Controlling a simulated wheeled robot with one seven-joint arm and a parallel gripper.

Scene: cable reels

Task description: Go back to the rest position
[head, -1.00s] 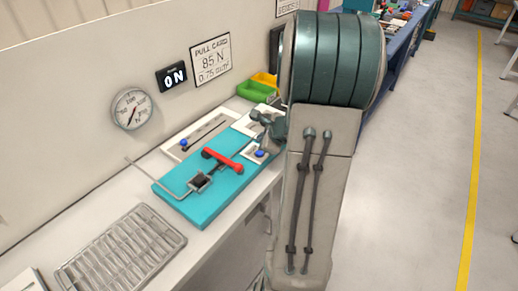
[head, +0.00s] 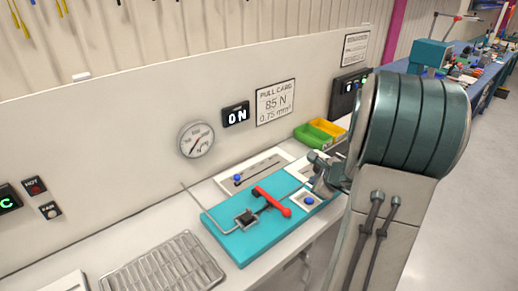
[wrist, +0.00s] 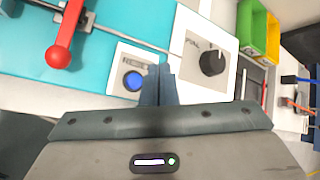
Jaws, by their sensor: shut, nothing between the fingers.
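My gripper (wrist: 159,85) is shut and empty in the wrist view, its fingertips in front of the white plate with the blue button (wrist: 134,81). In the head view my gripper (head: 318,175) is partly hidden by my own arm and hangs above the right end of the teal board (head: 243,243). The red-handled lever (head: 272,201) lies across the board, and its red ball end also shows in the wrist view (wrist: 58,57). I cannot tell whether the fingertips touch the button plate.
A wire rack (head: 165,268) lies on the bench at the front left. Green (head: 311,136) and yellow (head: 328,128) bins stand behind my gripper. A black knob (wrist: 212,61) sits right of the fingertips. A gauge (head: 196,139) and signs hang on the back wall. Open floor lies at the right.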

